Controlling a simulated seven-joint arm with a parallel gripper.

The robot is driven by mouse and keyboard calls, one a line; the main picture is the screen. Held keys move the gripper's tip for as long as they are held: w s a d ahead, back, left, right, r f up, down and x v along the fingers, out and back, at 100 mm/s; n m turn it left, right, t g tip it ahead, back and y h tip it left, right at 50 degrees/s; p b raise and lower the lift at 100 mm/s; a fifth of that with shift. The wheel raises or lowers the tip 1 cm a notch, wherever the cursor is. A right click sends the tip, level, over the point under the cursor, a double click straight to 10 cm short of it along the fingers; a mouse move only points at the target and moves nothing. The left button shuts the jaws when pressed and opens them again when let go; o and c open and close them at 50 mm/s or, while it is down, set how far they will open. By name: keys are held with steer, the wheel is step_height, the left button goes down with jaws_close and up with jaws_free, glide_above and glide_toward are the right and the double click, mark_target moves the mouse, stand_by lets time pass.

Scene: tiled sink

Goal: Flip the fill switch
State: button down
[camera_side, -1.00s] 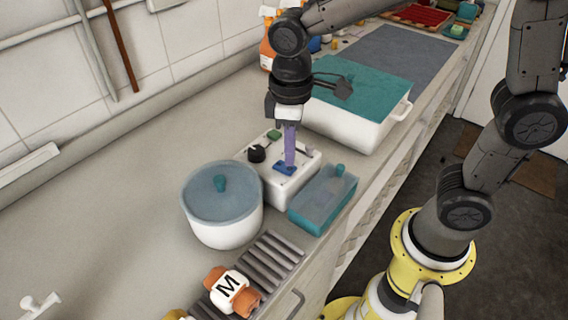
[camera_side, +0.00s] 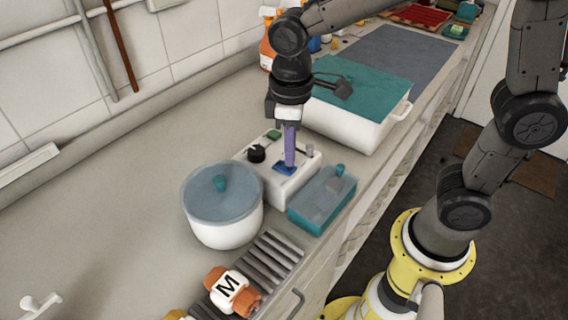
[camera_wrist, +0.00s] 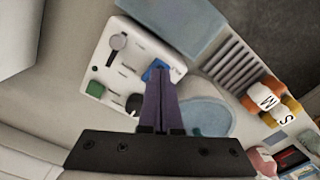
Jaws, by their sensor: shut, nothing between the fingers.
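A white control box (camera_side: 256,173) sits on the counter between a round pot and a blue-teal container. It carries a blue switch (camera_side: 280,168), a black knob (camera_side: 256,153), a green button (camera_side: 273,135) and a grey lever (camera_side: 309,150). I cannot read any label saying which is the fill switch. My gripper (camera_side: 290,165) points down with its purple fingers shut and empty. Its fingertips are at the blue switch and seem to touch it. In the wrist view the fingers (camera_wrist: 160,76) partly cover the blue switch (camera_wrist: 155,66).
The round pot (camera_side: 205,224) with a blue lid stands left of the box. The blue-teal container (camera_side: 305,213) is close on its right. A large white tub (camera_side: 350,135) with a teal lid stands behind. A drain rack (camera_side: 275,256) and an orange-white M object (camera_side: 229,287) lie in front.

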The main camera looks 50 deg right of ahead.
mark_target(290, 168)
steer(key=shift+f, duration=1)
stand_by(0.7)
steer(key=shift+r, duration=3.55)
steer(key=s+d+r+m+t, duration=0.3)
steer(key=s+d+r, duration=0.2)
steer(key=s+d, duration=0.25)
steer(key=s+d+f+m+t, duration=0.2)
steer(key=s+d+f+m, duration=0.1)
steer(key=s+f, duration=0.1)
steer(key=shift+s+f+t, duration=0.2)
steer(key=shift+s+t, duration=0.1)
steer(key=shift+s, duration=0.55)
